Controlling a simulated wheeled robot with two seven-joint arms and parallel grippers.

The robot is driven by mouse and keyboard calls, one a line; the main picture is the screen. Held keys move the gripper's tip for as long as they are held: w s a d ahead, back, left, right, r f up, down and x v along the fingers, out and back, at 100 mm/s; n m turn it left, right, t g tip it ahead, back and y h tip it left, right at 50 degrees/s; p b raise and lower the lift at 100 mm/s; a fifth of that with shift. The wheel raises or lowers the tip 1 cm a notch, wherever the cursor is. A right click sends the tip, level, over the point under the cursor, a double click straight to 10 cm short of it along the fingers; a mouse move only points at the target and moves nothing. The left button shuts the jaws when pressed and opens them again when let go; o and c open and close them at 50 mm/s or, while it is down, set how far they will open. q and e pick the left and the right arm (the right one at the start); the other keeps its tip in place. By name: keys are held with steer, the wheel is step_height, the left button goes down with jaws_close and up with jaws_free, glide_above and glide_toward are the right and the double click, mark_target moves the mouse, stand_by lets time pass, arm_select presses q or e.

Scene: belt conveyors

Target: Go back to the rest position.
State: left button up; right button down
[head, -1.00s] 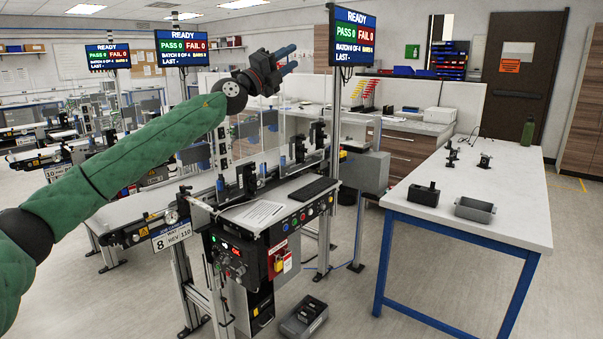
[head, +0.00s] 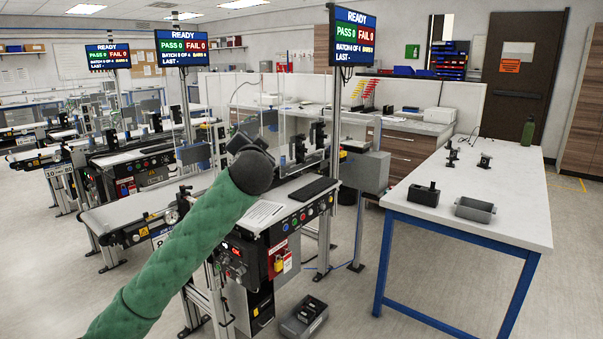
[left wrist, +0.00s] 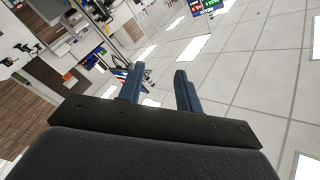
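My left arm, in a green sleeve, reaches up from the bottom left of the head view, in front of the near conveyor station. Its dark wrist hides the fingers of my left gripper there. In the left wrist view the left gripper (left wrist: 160,88) shows two blue fingers standing apart with nothing between them. Behind them is a tilted view of ceiling panels, lights and screens. My right gripper is in neither view.
The near conveyor station (head: 130,208) stands behind my arm, with a control panel (head: 240,262) and a hanging screen (head: 352,38). A grey case (head: 303,318) lies on the floor.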

arm_select(q)
steer(key=s+a+f+n+g+h, duration=0.1)
steer(key=s+f+g, duration=0.2)
steer(key=s+f, duration=0.85)
steer(key=s+a+f+n+g+h, duration=0.1)
steer(key=s+f+g, duration=0.3)
steer(key=f, duration=1.4)
steer(key=s+a+f+n+g+h, duration=0.1)
steer(key=s+f+g+h, duration=0.15)
steer(key=s+f, duration=0.9)
steer(key=s+f+n+g, duration=0.2)
steer(key=s+f+g, duration=0.5)
steer(key=s+f, duration=2.1)
